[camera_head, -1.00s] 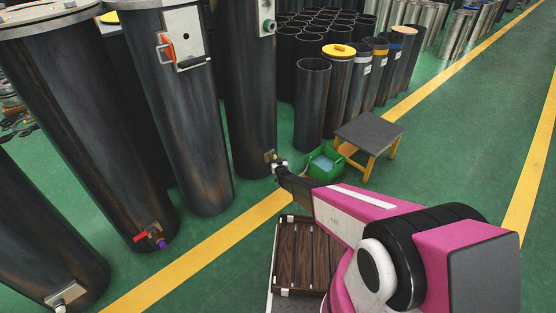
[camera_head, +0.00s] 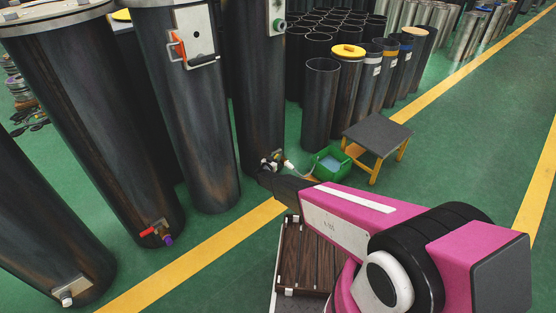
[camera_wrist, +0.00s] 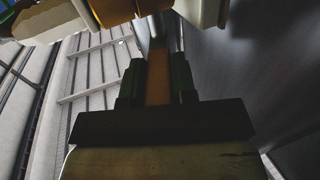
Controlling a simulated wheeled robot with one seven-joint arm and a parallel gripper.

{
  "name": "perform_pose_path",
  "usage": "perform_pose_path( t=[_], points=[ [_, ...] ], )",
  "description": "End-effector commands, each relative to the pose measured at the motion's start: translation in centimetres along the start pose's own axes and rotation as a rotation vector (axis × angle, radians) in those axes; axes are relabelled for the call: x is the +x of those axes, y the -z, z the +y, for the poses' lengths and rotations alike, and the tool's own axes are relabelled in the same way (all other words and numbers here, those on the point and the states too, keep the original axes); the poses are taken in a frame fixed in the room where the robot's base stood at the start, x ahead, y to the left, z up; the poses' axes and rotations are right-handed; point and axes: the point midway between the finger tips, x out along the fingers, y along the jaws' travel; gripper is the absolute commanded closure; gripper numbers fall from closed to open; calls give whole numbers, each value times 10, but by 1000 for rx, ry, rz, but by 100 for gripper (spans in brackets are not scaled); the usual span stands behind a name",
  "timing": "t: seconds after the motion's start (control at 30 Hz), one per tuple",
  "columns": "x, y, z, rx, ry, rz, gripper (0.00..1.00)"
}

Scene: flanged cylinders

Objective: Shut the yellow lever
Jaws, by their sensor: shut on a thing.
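The yellow lever (camera_wrist: 158,80) shows in the wrist view as a dull yellow-orange bar between the two dark green fingers of my gripper (camera_wrist: 157,72). The fingers are shut on it. A yellow-brown fitting (camera_wrist: 115,10) lies just beyond, at the top of that view. In the head view my gripper (camera_head: 267,174) is at the low valve (camera_head: 272,161) near the foot of the third dark cylinder (camera_head: 258,110). The lever is too small and too covered by my arm there to tell its angle.
A pale spout or hose (camera_head: 292,168) runs from the valve toward a green bin (camera_head: 330,163) holding something bluish. A grey-topped stool (camera_head: 378,133) stands right of it. Another cylinder has a red-handled low valve (camera_head: 155,231). Green floor is free to the right.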

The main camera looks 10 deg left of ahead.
Motion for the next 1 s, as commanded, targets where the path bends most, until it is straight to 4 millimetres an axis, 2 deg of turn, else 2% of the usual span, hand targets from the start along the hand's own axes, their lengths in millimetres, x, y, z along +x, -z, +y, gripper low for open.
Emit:
perform_pose_path(
  t=[0.03, 0.4, 1.0],
  points=[
    [1, -1, -7, 0, -40, 3, 100],
    [4, 0, -19, 0, -278, 4, 100],
    [4, 2, -22, 0, -362, 5, 100]
  ],
)
